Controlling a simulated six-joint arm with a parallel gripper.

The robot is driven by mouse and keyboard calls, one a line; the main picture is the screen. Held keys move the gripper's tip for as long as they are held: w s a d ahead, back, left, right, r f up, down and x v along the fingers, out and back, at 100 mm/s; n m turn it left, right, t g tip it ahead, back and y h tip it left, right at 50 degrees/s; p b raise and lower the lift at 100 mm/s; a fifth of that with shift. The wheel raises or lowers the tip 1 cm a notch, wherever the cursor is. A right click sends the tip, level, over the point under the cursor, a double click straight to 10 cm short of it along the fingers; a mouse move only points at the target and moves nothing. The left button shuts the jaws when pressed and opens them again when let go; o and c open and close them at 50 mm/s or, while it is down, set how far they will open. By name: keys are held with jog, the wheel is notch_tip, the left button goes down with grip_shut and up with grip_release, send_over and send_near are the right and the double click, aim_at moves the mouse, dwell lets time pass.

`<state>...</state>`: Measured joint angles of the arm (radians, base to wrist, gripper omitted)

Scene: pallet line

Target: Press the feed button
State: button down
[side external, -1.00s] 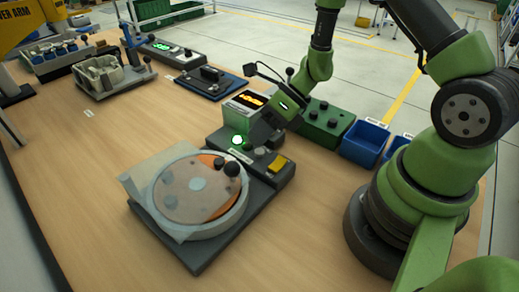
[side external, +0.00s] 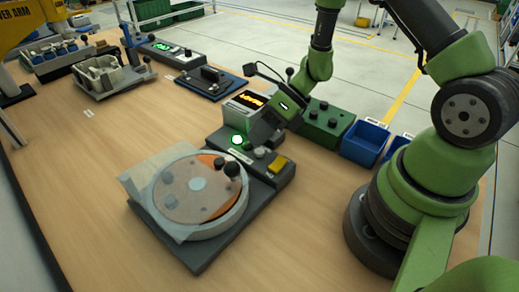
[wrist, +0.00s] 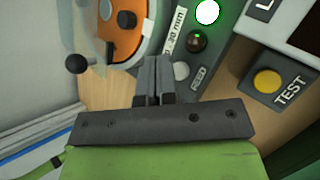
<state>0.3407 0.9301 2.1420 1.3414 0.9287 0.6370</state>
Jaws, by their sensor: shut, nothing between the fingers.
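The feed button is a pale grey round cap (wrist: 181,70) beside the FEED label (wrist: 199,77) in the wrist view. In the side view a grey cap (side external: 259,152) sits on the dark control strip beside the turntable. My gripper (wrist: 153,60) is shut and empty, its two fingers pressed together. In the wrist view the fingertips appear just left of the grey cap; I cannot tell their height above the strip. In the side view my gripper (side external: 257,138) hangs over the strip, partly hiding it.
A lit green-white lamp (side external: 237,140) and a dark button (wrist: 197,42) share the strip. A yellow TEST button (wrist: 267,80) is on a nearby panel. The turntable (side external: 205,235) carries a clear sheet and black knobs. A green control box (side external: 325,122) stands behind; open wood lies left.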

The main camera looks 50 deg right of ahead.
jog(key=shift+f, duration=0.2)
jog(key=shift+f, duration=0.25)
jog(key=shift+f, duration=0.45)
dwell(0.8)
jog(key=shift+r, duration=3.4)
